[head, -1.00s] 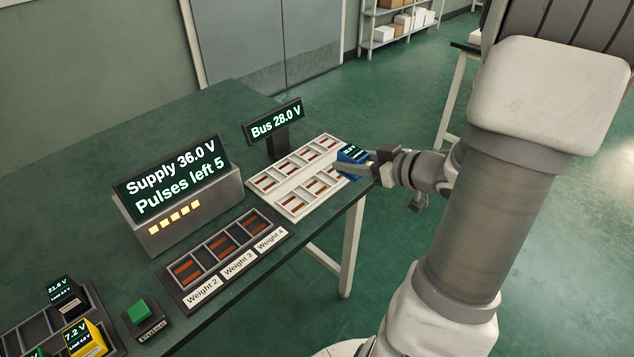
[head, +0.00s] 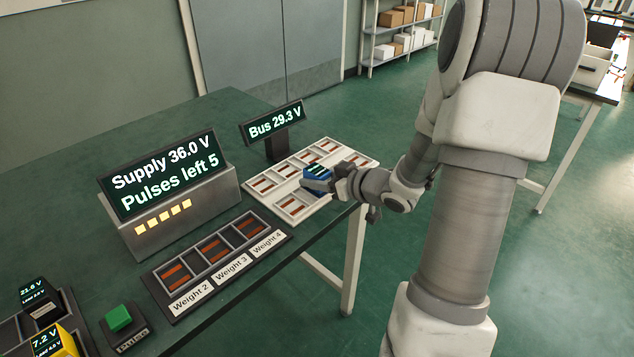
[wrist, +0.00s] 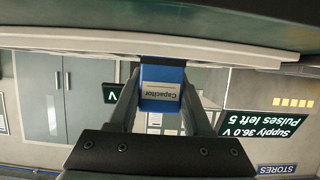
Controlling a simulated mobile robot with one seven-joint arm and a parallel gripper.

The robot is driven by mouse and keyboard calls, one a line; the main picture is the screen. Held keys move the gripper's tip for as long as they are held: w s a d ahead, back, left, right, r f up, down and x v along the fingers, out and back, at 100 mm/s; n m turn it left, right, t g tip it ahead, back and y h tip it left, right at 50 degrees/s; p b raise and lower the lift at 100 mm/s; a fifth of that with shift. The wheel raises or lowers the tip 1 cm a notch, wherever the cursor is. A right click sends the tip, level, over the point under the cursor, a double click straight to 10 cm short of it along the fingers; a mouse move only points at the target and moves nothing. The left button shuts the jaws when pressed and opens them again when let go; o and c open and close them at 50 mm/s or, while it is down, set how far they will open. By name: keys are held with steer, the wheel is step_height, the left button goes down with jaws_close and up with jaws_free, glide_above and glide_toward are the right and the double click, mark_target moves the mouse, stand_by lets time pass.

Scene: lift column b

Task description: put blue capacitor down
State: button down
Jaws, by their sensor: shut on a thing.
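The blue capacitor (head: 316,178) has a small lit display on top, too small to read. My gripper (head: 326,180) is shut on it, over the near part of the white slotted tray (head: 296,178). In the wrist view the capacitor (wrist: 161,88) shows its "Capacitor" label between my two fingers, and the pale tray edge (wrist: 60,55) runs close by it. I cannot tell whether the capacitor touches the tray. The slot under it is hidden by the capacitor and my fingers.
A "Bus 29.3 V" display (head: 274,124) stands behind the tray. A supply box (head: 170,190) reads 36.0 V, pulses left 5. A dark tray (head: 225,262) labelled Weight 2, 3, 4, a green button (head: 118,318), and a yellow block (head: 52,342) lie to the left.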

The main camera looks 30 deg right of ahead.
steer(key=shift+r, duration=0.1)
steer(key=shift+c, duration=1.6)
jaws_free()
steer(key=shift+r, duration=0.15)
steer(key=p+v, duration=0.4)
steer(key=v, duration=0.8)
